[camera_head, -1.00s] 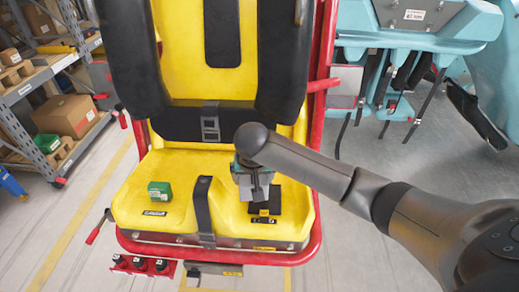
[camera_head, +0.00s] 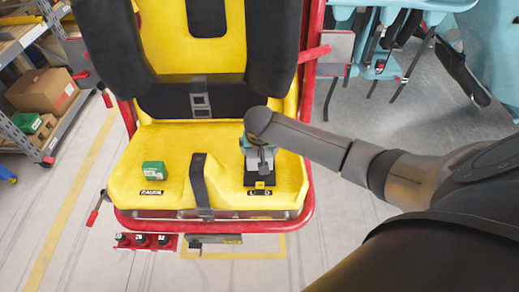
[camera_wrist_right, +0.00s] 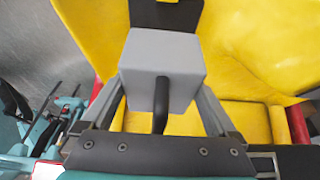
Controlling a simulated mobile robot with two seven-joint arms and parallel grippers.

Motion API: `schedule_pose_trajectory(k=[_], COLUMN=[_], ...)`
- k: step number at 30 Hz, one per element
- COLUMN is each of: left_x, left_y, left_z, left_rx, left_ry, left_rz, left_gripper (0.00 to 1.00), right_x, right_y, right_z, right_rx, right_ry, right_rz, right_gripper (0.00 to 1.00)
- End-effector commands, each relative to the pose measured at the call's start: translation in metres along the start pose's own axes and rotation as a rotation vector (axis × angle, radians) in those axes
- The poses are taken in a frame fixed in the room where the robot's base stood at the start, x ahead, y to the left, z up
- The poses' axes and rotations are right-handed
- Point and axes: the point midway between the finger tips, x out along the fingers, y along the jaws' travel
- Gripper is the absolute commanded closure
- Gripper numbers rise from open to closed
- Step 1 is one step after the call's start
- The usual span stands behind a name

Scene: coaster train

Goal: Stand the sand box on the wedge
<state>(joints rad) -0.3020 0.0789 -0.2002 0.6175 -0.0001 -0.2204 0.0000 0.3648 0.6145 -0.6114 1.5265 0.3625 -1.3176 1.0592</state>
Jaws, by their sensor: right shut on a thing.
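A grey box with a dark handle, which I take to be the sand box (camera_wrist_right: 185,60), is held between the fingers of my right gripper (camera_wrist_right: 160,115) in the wrist view. In the head view the right gripper (camera_head: 259,160) points down above the right half of the yellow seat. A flat black piece (camera_head: 252,180) lies under it and may be the wedge; it also shows at the top of the wrist view (camera_wrist_right: 165,14). The gripper and box partly hide it. I cannot tell whether the box touches it. My left gripper is out of view.
A green box (camera_head: 153,171) sits on the left half of the yellow seat (camera_head: 178,165). A black strap (camera_head: 201,185) runs between the halves. The red frame (camera_head: 310,190) edges the seat. Shelving with cartons (camera_head: 45,90) stands at left.

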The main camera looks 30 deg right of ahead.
Motion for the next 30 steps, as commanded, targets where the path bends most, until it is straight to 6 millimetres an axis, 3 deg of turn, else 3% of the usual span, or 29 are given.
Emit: schedule_pose_trajectory(k=[7,30], left_x=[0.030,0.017], left_y=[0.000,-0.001], left_z=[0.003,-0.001], left_rx=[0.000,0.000], left_ry=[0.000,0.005], left_rz=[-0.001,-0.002], left_gripper=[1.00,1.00], right_x=[0.021,0.017], right_y=[-0.001,-0.002], right_z=[0.005,0.006], right_rx=[0.002,0.001], right_ry=[0.009,0.008], right_rz=[-0.002,-0.004], right_gripper=[1.00,1.00])
